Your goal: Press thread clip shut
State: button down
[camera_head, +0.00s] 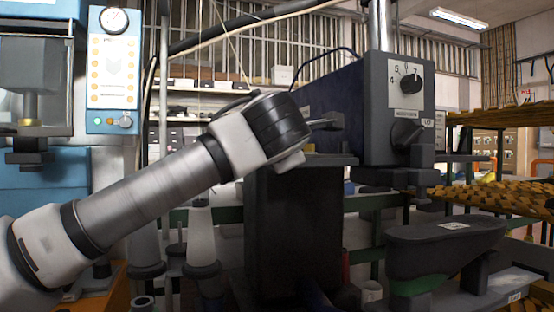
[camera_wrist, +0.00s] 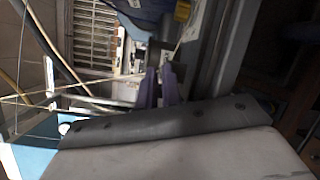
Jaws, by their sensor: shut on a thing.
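My gripper (camera_head: 328,121) reaches in from the left in the head view, its short dark fingers beside the dark blue machine head. In the wrist view my gripper (camera_wrist: 160,84) has two purple-grey fingers close together. They are shut on a small dark piece (camera_wrist: 157,54) at their tips, which seems to be the thread clip. Its shape and its jaws are too dark and small to make out. In the head view the clip cannot be told apart from the fingers. Thin pale threads (camera_wrist: 85,98) run toward the fingertips from the left in the wrist view.
The dark blue machine head (camera_head: 345,100) with a dial (camera_head: 411,84) stands just right of my gripper. A black block (camera_head: 295,235) rises below it. A dark shoe last (camera_head: 445,245) sits lower right.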

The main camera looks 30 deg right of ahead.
jog(key=shift+f+t+h+b, duration=0.3)
jog(key=shift+f+t+b, duration=0.15)
jog(key=shift+b, duration=0.45)
jog(key=shift+r, duration=0.15)
jog(key=c, duration=1.6)
grip_release()
